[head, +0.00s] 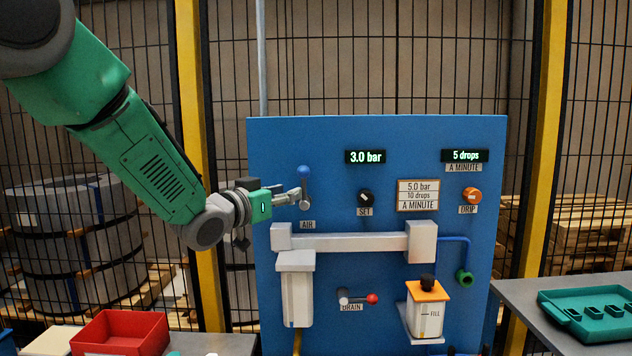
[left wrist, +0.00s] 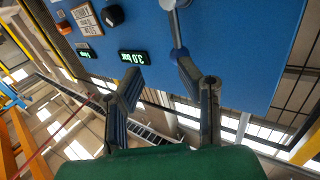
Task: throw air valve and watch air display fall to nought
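The air valve lever (head: 305,188) stands upright on the blue panel above the AIR label (head: 307,225), with its blue knob at the top. It also shows in the left wrist view (left wrist: 175,30). The air display (head: 365,157) reads 3.0 bar and also shows in the left wrist view (left wrist: 133,57). My left gripper (head: 298,195) is at the lever, coming from the left. In the left wrist view its fingers (left wrist: 157,72) are apart, with the right fingertip close to the knob; I cannot tell whether they touch. My right gripper is not in view.
The panel (head: 340,300) also bears a SET knob (head: 366,197), an orange DRIP knob (head: 471,195), a red-tipped DRAIN lever (head: 371,298) and a filter bowl (head: 297,295). A red bin (head: 120,333) is at lower left, a green tray (head: 590,312) at right.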

